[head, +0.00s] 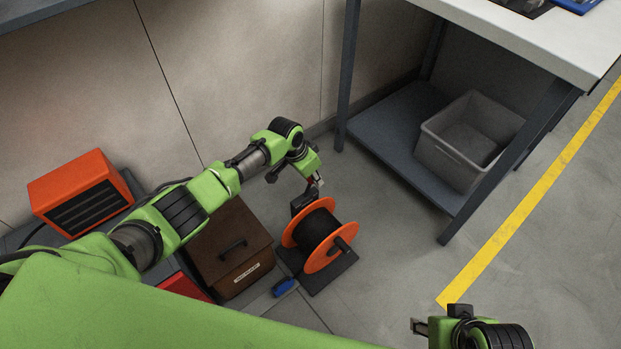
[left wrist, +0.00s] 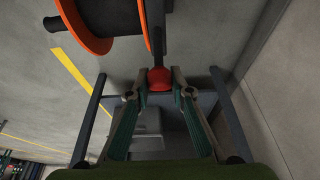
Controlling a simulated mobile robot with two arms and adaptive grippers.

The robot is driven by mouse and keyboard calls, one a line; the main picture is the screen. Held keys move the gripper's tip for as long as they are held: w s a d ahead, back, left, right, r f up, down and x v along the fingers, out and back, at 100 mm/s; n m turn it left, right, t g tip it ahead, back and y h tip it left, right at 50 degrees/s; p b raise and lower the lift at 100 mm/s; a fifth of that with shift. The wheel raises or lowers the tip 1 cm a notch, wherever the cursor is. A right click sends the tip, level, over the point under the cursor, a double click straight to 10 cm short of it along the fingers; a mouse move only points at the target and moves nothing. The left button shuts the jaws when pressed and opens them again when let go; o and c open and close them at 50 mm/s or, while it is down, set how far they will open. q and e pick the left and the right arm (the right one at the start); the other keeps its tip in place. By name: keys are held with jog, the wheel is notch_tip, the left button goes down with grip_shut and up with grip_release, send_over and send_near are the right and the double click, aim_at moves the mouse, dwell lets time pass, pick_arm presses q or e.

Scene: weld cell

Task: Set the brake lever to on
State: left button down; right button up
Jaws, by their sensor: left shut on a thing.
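The cable spool (head: 318,235) has orange flanges and a black winding, and stands on a dark base on the floor. The brake lever, dark with a red knob (left wrist: 158,78), sticks up beside the spool. My left gripper (head: 316,183) is at the top of this lever. In the left wrist view, the two fingertips of my left gripper (left wrist: 158,85) are on either side of the red knob, shut on it. The lever's on and off marks cannot be made out. My right gripper (head: 417,327) is at the lower right, away from the spool; its finger opening is unclear.
A brown box with a handle (head: 229,247) stands left of the spool, and a small blue object (head: 285,287) lies in front. An orange heater (head: 80,192) is by the wall. A workbench (head: 520,38) with a grey bin (head: 453,152) on its shelf is at right.

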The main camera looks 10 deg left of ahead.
aim_at(306, 192)
pick_arm(q)
jog(key=shift+w+f, duration=0.1)
jog(key=shift+g, duration=0.3)
pick_arm(e)
jog(key=shift+s+r, duration=0.15)
pick_arm(q)
jog(key=shift+d, duration=0.1)
jog(key=c, duration=1.8)
grip_release()
jog(key=v, duration=1.2)
jog(key=shift+d, duration=0.2)
jog(key=shift+d, duration=0.1)
